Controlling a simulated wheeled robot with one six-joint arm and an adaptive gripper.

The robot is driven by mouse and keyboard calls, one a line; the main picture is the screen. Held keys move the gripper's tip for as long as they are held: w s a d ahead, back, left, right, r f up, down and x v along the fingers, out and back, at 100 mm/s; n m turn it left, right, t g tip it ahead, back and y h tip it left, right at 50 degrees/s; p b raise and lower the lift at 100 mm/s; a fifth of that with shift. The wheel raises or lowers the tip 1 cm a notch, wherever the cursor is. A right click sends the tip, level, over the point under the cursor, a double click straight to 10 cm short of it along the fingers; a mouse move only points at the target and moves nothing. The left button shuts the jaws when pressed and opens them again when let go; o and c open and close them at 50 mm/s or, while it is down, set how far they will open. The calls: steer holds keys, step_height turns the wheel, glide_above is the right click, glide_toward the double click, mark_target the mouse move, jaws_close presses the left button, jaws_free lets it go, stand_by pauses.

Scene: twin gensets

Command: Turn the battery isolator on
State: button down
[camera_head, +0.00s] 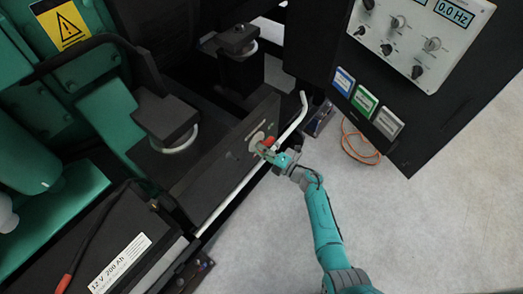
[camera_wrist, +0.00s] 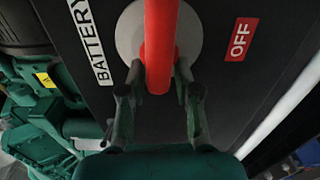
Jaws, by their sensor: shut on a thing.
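The battery isolator has a red handle (camera_wrist: 160,38) on a pale round plate (camera_wrist: 128,38), mounted on a dark panel (camera_head: 216,168). The handle runs lengthwise up the wrist view, and a red OFF label (camera_wrist: 241,39) is on the panel to its right. A white label reading BATTERY (camera_wrist: 88,35) is to its left. My gripper (camera_wrist: 159,82) has one finger on each side of the handle's near end and is shut on it. In the head view my gripper (camera_head: 268,151) is at the panel, with the red handle partly hidden behind it. No ON label is visible.
A pale bent rod (camera_head: 292,118) runs close along the panel beside my gripper. A black 12 V battery (camera_head: 85,240) is at the lower left. A control cabinet (camera_head: 425,80) stands at the upper right, with an orange cable (camera_head: 360,148) on the floor. Floor on the right is clear.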

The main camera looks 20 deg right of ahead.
steer(key=shift+w+d, duration=0.1)
steer(key=shift+d, duration=0.15)
steer(key=c, duration=1)
jaws_free()
steer(key=v, duration=1.2)
steer(key=shift+a, duration=0.1)
